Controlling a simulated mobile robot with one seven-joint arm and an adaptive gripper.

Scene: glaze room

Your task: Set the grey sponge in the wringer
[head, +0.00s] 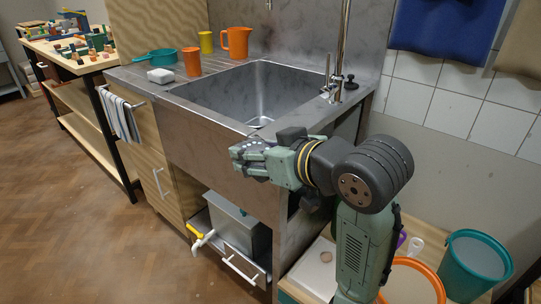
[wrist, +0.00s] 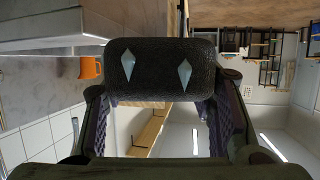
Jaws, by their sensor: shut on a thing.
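My gripper (head: 246,158) is in front of the sink's front panel, reaching left in the head view. In the wrist view its two fingers (wrist: 158,104) are shut on a dark grey, rounded block with two pale diamond marks, which I take to be the grey sponge (wrist: 155,70). The sponge lies across the fingertips, held in the air. I cannot pick out the wringer for certain in either view.
The steel sink (head: 215,97) is behind my gripper. A grey bin (head: 238,232) sits below. A teal bucket (head: 470,265) and an orange-rimmed container (head: 436,280) stand right.

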